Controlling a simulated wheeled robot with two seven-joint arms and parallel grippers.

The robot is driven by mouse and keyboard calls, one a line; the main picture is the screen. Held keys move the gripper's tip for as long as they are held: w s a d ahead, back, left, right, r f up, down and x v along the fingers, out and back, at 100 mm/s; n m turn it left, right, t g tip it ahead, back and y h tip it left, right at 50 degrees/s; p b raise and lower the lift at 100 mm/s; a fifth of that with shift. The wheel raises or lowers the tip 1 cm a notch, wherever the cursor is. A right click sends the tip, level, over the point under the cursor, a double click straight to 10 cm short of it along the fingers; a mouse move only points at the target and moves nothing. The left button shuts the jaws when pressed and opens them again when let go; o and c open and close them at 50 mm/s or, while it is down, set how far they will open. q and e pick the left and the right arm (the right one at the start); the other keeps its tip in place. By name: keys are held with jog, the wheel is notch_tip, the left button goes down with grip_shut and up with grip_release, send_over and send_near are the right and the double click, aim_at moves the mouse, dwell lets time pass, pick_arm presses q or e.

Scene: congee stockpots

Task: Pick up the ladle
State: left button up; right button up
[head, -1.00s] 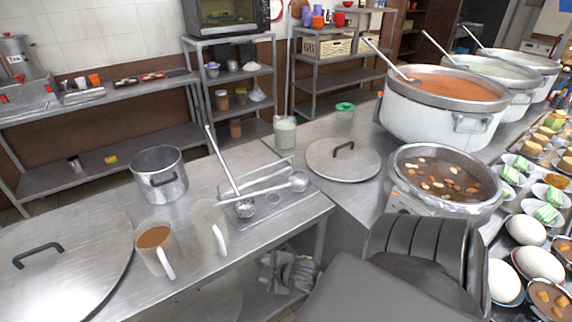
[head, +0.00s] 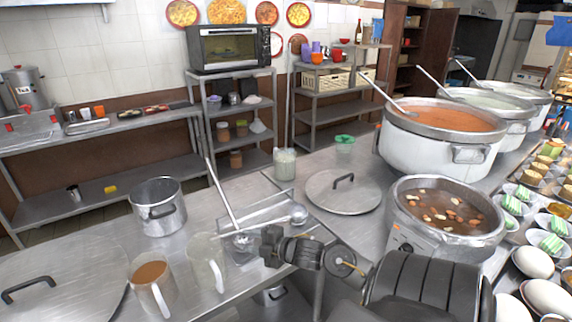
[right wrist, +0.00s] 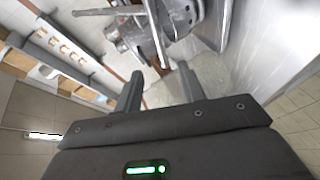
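One steel ladle (head: 221,193) stands tilted on the counter's shallow tray, its long handle pointing up and left. A second ladle (head: 299,215) lies low across the tray, its round bowl at the right end. My right gripper (head: 268,246) is at the tray's front right, close to the lying ladle; it partly covers the tray's edge, and I cannot tell whether it touches anything. In the right wrist view its two fingers (right wrist: 160,88) stand apart with nothing visibly held between them. My left gripper is not in view.
A clear jug (head: 205,262) and a cup of brown drink (head: 151,284) stand left of the gripper. An empty steel pot (head: 158,207) is behind them. A flat lid (head: 343,192) and a soup pot (head: 446,212) are to the right. Large stockpots (head: 440,140) hold more ladles.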

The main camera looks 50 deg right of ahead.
aim_at(227, 235)
jog(key=x, duration=0.4)
jog(key=shift+w, duration=0.2)
jog(key=shift+p+x, duration=0.95)
jog(key=shift+x, duration=1.65)
jog(key=shift+a+f, duration=0.1)
jog(key=shift+f, duration=0.05)
jog(key=shift+s, duration=0.1)
jog(key=shift+c, duration=0.3)
grip_shut()
